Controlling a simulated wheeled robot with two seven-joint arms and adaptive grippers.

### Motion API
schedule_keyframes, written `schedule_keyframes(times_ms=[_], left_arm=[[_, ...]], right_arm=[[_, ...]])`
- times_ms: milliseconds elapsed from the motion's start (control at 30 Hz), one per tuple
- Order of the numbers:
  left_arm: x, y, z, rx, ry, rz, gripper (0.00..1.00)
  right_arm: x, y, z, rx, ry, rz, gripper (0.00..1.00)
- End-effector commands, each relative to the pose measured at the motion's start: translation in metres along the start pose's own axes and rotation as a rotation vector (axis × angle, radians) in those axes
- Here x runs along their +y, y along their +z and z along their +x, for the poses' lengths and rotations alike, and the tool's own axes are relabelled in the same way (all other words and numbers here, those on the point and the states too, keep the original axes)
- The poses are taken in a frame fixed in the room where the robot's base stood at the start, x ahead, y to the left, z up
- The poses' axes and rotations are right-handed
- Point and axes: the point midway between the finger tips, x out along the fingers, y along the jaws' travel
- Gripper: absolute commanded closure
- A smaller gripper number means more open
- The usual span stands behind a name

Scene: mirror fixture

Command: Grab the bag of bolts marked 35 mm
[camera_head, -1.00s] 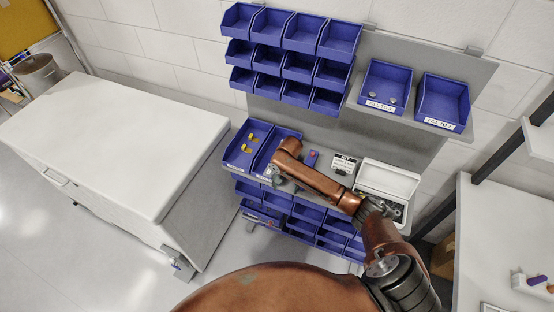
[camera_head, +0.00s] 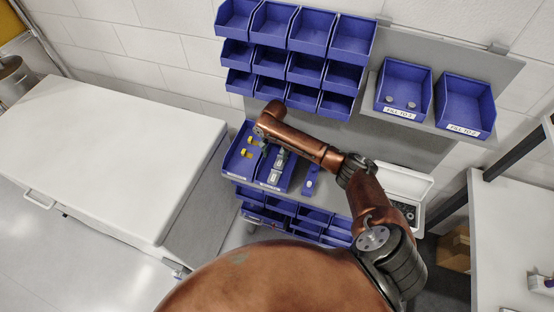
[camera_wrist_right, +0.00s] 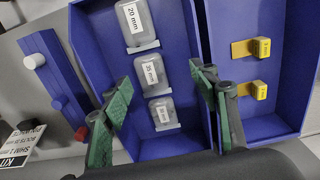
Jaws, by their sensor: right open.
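In the right wrist view, three clear bags with white labels lie in a row in a blue bin (camera_wrist_right: 180,133). The middle bag (camera_wrist_right: 150,74) appears to read 35 mm. The far bag (camera_wrist_right: 135,20) reads 20 mm; the near bag's (camera_wrist_right: 163,112) label is too small to read surely. My right gripper (camera_wrist_right: 161,80) is open, its green-padded fingers apart on either side of the middle bag in the picture and above the bin, holding nothing. In the head view the bags (camera_head: 279,164) show below my right forearm. My left gripper is out of view.
A neighbouring blue bin (camera_wrist_right: 262,112) holds two yellow blocks. A blue strip (camera_wrist_right: 55,85) with a white and a red knob lies beside the bag bin, near a KIT sign (camera_wrist_right: 18,145). Two upper bins (camera_head: 404,90) and a white open box (camera_head: 405,185) stand to the right.

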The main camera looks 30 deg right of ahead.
Motion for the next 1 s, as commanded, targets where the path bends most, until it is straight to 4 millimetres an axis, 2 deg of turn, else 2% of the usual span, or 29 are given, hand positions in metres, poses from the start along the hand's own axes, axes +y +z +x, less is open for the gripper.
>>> schedule_keyframes(times_ms=[200,300,400,500,600,700,767,1000], left_arm=[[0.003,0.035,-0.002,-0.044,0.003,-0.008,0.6],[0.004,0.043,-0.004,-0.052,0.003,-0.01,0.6],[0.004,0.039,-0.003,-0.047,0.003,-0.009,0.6],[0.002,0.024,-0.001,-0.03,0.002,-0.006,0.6],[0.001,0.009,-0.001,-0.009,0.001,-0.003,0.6],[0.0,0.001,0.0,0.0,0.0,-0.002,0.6],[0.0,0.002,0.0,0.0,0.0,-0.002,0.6],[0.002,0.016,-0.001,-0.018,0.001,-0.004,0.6]], right_arm=[[0.014,-0.006,0.024,0.0,0.004,0.013,0.45],[0.018,-0.009,0.039,-0.001,0.005,0.014,0.45],[0.018,-0.009,0.053,-0.001,0.002,0.013,0.45],[0.017,-0.009,0.062,-0.001,0.002,0.011,0.45],[0.016,-0.009,0.065,0.0,0.001,0.01,0.45],[0.015,-0.009,0.064,0.001,0.0,0.009,0.45],[0.015,-0.008,0.064,0.001,0.001,0.009,0.45],[0.015,-0.008,0.064,0.001,0.001,0.008,0.61]])
